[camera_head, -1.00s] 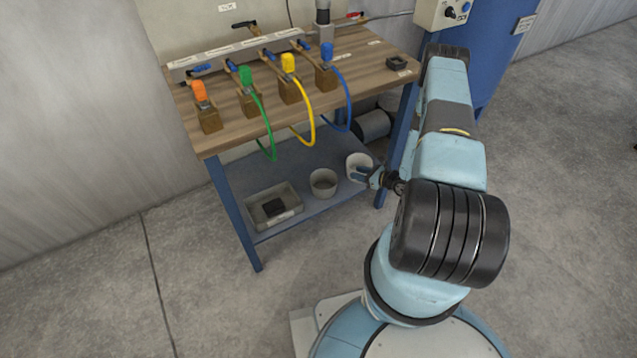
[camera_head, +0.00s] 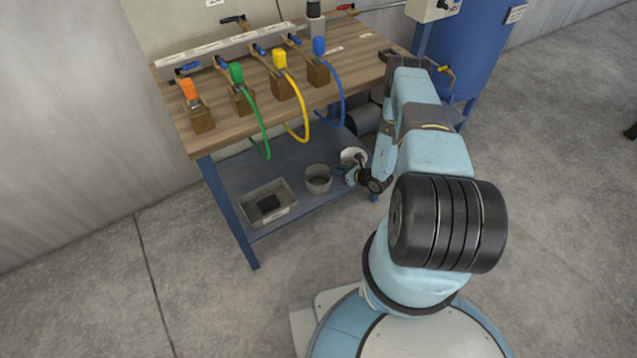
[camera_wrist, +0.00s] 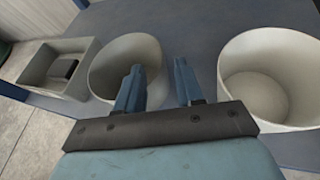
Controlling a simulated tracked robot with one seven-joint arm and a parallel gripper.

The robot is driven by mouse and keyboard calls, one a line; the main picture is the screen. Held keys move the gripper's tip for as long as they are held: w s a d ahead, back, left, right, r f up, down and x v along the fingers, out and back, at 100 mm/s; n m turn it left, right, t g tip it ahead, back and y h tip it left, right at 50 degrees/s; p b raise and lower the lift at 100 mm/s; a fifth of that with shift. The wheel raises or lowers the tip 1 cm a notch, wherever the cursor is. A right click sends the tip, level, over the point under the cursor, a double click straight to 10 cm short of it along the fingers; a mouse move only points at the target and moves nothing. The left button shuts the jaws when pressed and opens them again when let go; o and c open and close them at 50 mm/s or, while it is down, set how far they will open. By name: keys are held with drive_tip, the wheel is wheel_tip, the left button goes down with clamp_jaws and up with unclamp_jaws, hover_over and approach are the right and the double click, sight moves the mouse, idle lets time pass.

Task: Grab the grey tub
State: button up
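A round grey tub (camera_head: 318,183) stands on the blue lower shelf between a rectangular grey tray and a paler round tub. In the wrist view the grey tub (camera_wrist: 104,80) is left of centre, open at the top and looks empty. My gripper (camera_wrist: 158,85) is open, with its two blue fingers apart and nothing held. The left finger overlaps the tub's right side in the picture; the right finger shows over the gap beside it. I cannot tell whether a finger touches the wall. In the head view my gripper (camera_head: 350,176) is just right of the tub.
The paler tub (camera_wrist: 289,119) is close on the right of my gripper. The rectangular tray (camera_head: 287,211) holding a black block (camera_head: 268,204) lies to the left. The wooden tabletop (camera_head: 225,148) with hanging coloured hoses is above the shelf (camera_head: 233,175).

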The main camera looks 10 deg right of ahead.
sight(323, 167)
drive_tip(key=x, duration=0.5)
drive_tip(key=shift+f, duration=0.1)
clamp_jaws()
idle(0.5)
